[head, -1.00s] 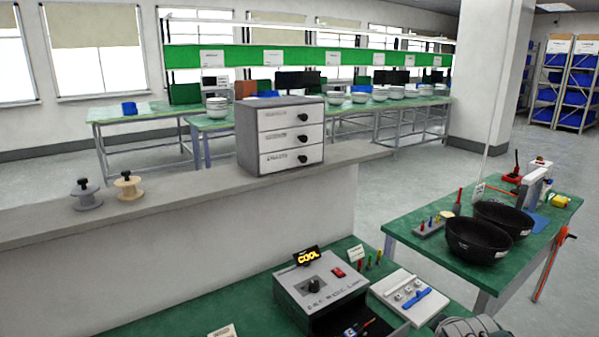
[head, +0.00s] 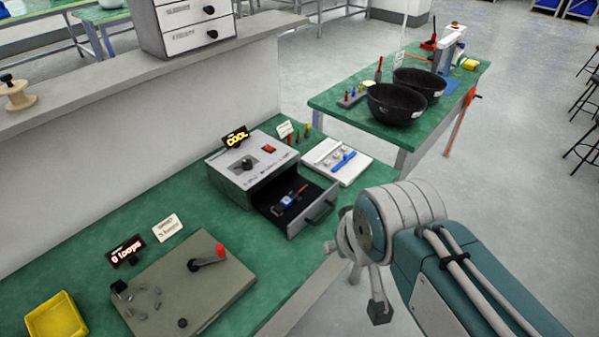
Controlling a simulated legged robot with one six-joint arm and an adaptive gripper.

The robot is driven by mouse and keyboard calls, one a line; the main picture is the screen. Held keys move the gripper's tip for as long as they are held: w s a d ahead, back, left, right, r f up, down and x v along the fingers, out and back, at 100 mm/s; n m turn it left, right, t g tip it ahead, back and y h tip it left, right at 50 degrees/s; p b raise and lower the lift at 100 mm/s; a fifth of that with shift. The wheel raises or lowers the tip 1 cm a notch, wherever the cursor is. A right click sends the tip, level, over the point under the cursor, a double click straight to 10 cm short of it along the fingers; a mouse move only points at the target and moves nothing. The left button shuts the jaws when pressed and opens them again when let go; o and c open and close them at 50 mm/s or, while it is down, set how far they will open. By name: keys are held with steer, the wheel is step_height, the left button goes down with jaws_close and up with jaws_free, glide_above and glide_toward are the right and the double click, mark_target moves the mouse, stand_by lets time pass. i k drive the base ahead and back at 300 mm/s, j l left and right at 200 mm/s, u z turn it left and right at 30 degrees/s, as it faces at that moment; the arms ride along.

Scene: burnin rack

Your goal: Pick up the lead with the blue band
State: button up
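I cannot make out for certain a lead with a blue band. A small item with a blue part and an orange-red end (head: 290,199) lies in the open black drawer (head: 318,207) of the grey box with the "COOL" sign. Several small coloured upright pieces (head: 305,133), red, green and yellowish, stand behind that box; any bands are too small to tell. My gripper (head: 378,312) hangs at the lower right, past the bench's front edge and apart from the drawer. Only part of it shows, and its opening is hidden.
A white tray with a blue bar (head: 345,159) sits right of the grey box (head: 238,178). A grey crank plate (head: 165,312) and a yellow bin (head: 55,318) are at the lower left. The second green table (head: 340,104) holds black bowls (head: 398,112). Floor between is clear.

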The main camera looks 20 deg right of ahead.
mark_target(287, 201)
steer(key=i+l+u, duration=0.35)
steer(key=l+u, duration=0.15)
steer(key=l, duration=0.15)
steer(key=i+l+u, duration=0.1)
steer(key=l+u, duration=0.15)
steer(key=l, duration=0.1)
